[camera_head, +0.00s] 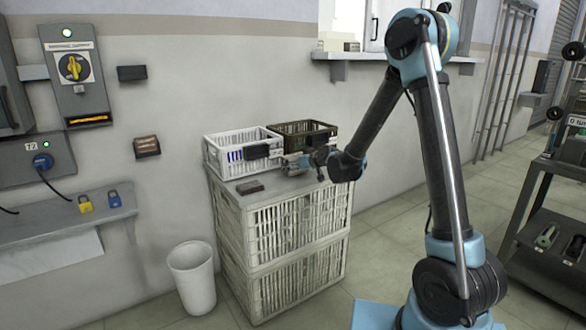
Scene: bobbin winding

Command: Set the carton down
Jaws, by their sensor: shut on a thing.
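My gripper (284,159) reaches in from the right, just above the top of the stacked white crates (287,212). It is shut on a small dark box, seemingly the carton (257,152), which sits at its fingertips in front of the white basket (218,164). The exact grip is too small to make out. I cannot tell whether the carton touches the basket or the crate top. Another small dark brown block (250,187) lies flat on the crate top, to the front left of the gripper.
A dark brown basket (318,128) stands beside the white one at the back of the crate top. Bare crate top shows around the brown block. A white bin (193,280) stands on the floor at left. A dark shelf rack (540,235) stands at right.

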